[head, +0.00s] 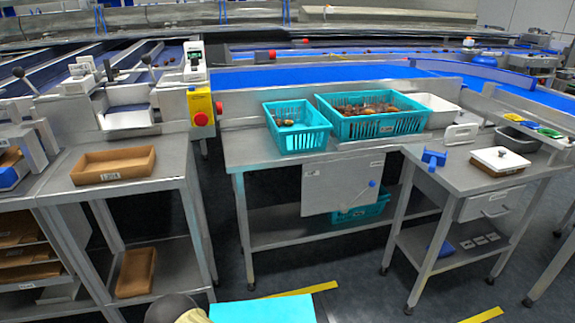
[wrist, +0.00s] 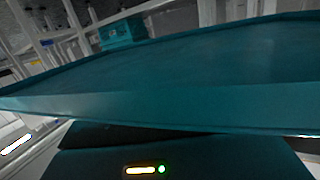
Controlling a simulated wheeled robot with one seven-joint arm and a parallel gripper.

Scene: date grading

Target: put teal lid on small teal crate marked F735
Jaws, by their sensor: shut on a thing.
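The teal lid (head: 262,308) shows at the bottom edge of the head view, low in front of the tables. In the wrist view the lid (wrist: 180,70) spans the frame as a broad teal sheet with a raised rim. My gripper (wrist: 165,134) is shut on the lid's near edge; its fingertips are mostly hidden. A small teal crate (head: 300,140) stands open on the middle table, with a few dates inside; its marking is unreadable. The lid is well apart from it. A teal crate (wrist: 122,32) shows beyond the lid in the wrist view; which one, I cannot tell.
A larger teal crate (head: 378,127) full of dates stands right of the small one, with a white bin (head: 437,108) beyond. Another teal crate (head: 358,212) is on the lower shelf, partly behind a hanging grey panel (head: 340,185). A brown tray (head: 113,166) sits left.

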